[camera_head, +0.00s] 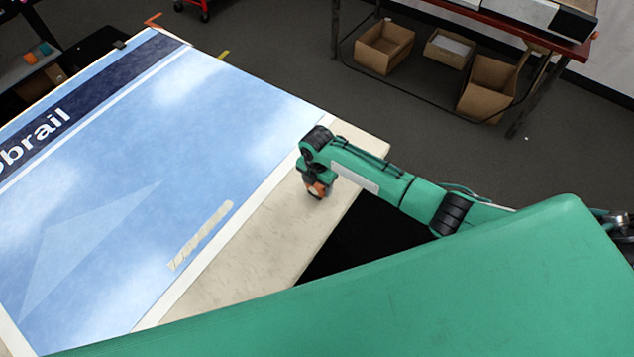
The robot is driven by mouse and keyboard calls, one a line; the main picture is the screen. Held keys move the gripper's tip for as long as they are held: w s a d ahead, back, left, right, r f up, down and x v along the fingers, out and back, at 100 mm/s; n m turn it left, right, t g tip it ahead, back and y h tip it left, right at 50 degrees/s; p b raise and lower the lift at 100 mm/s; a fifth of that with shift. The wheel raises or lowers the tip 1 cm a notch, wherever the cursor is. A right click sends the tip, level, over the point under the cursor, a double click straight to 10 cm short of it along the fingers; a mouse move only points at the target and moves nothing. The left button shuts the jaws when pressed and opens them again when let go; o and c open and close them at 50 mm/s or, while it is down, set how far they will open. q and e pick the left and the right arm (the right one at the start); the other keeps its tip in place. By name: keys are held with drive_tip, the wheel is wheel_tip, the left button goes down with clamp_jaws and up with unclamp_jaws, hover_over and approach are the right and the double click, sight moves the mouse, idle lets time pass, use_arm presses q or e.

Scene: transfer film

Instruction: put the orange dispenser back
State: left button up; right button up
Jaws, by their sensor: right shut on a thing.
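The orange dispenser (316,190) is small in view and partly hidden by my right gripper (318,186). My right gripper is shut on it, over the pale bare strip of the table (265,240) beside the film's right edge. Whether the dispenser touches the table is too small to tell. The blue printed film (110,190), with a dark band and white lettering, lies on the table. My left gripper is not in view.
A pale strip (200,236) lies on the film. At the upper left a shelf (18,68) holds small orange and teal things. Cardboard boxes (384,47) stand under a red bench at the back. The pale table strip near the gripper looks clear.

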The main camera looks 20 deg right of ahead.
drive_tip(key=shift+f, duration=0.15)
drive_tip(key=o, duration=1)
drive_tip(key=shift+c, duration=0.2)
drive_tip(key=shift+r, duration=0.3)
wheel_tip(320, 180, up, 12)
drive_tip(key=b, duration=0.2)
drive_tip(key=shift+f, duration=0.15)
